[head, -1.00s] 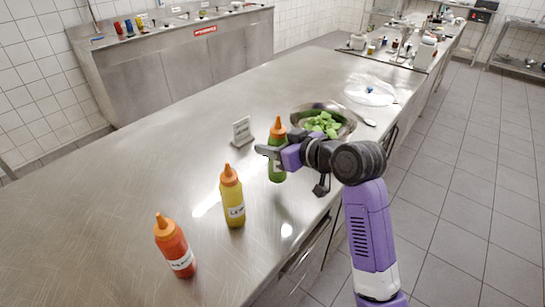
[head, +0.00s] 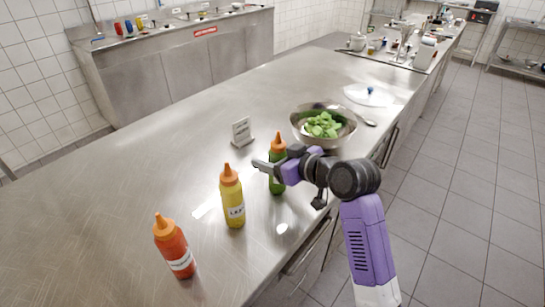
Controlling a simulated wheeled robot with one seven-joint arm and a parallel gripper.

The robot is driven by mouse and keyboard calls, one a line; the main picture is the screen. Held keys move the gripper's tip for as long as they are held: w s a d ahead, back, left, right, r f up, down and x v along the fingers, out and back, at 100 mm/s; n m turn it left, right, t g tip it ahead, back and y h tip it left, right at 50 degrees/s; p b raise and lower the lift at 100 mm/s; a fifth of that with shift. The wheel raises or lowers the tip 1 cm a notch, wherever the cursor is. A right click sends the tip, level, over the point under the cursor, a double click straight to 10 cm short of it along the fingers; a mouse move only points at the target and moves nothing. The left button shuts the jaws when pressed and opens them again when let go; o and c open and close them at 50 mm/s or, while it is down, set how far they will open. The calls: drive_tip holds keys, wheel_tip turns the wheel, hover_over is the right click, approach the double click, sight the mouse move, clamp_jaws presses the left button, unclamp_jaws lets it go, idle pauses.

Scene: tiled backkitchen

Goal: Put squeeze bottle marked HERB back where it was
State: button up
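A green squeeze bottle with an orange cap (head: 277,186) is upright near the counter's right edge. My gripper (head: 265,168) is around its middle, with the fingers reaching past its left side, and appears shut on it. The fingers hide most of its label, so I cannot read the marking. Its base is at or just above the steel counter (head: 130,200); I cannot tell if it touches. A yellow bottle (head: 232,196) stands to its left and nearer, and a red bottle (head: 173,243) stands further left and nearer. The three form a slanting row.
A metal bowl of green leaves (head: 312,140) stands behind the gripper, with a spoon (head: 370,123) beside it. A small sign (head: 241,132) stands behind the bottles. A clear lid or plate (head: 370,96) lies further back. The counter's left side is clear.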

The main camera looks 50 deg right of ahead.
drive_tip(key=shift+r, duration=0.1)
drive_tip(key=shift+s+r, duration=0.15)
drive_tip(key=v, duration=1.1)
drive_tip(key=shift+s, duration=0.3)
drive_tip(key=shift+r, duration=0.1)
